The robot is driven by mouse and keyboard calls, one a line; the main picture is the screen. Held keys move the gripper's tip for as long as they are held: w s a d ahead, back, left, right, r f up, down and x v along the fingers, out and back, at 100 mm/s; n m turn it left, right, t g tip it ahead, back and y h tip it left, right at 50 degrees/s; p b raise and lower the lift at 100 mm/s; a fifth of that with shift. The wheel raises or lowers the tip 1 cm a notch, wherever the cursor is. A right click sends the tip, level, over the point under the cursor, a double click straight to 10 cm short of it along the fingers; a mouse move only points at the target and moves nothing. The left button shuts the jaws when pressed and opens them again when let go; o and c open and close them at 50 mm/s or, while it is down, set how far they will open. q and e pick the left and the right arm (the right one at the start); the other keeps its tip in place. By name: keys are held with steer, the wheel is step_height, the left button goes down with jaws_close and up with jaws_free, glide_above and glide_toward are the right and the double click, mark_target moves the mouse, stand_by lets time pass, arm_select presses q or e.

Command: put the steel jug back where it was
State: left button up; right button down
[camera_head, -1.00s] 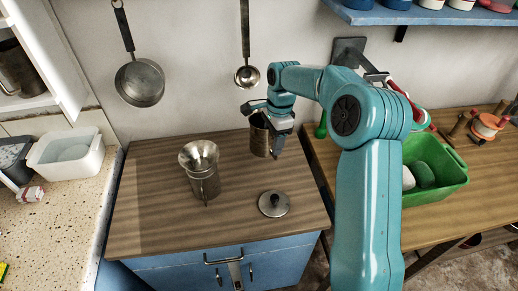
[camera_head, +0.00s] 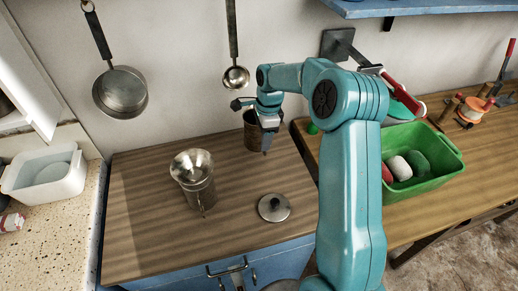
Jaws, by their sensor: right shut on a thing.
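My right gripper (camera_head: 262,122) is shut on a brownish metal cylinder, which I take to be the steel jug (camera_head: 251,138). It is upright at the back right of the wooden cabinet top (camera_head: 140,215). I cannot tell whether its base touches the wood; the gripper hides part of its right side. A second metal vessel (camera_head: 201,195) stands front left of it, with a shiny funnel-shaped piece (camera_head: 190,165) on top. A round lid with a dark knob (camera_head: 273,208) lies in front of the jug. My left gripper is not in view.
A pan (camera_head: 120,92) and a ladle (camera_head: 236,77) hang on the wall behind. A green tub (camera_head: 440,170) with several items stands on the right-hand bench (camera_head: 400,212). A white basin (camera_head: 45,175) stands at left. The cabinet top's left and front middle are clear.

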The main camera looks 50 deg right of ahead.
step_height(320, 180, down, 6)
steer(key=shift+s+r+p, duration=0.1)
steer(key=shift+r+p, duration=0.05)
steer(key=shift+p, duration=0.25)
steer(key=shift+w+f, duration=0.2)
steer(key=shift+s, duration=0.15)
steer(key=shift+f+b, duration=0.2)
steer(key=shift+b, duration=0.1)
steer(key=shift+c, duration=2.2)
jaws_free()
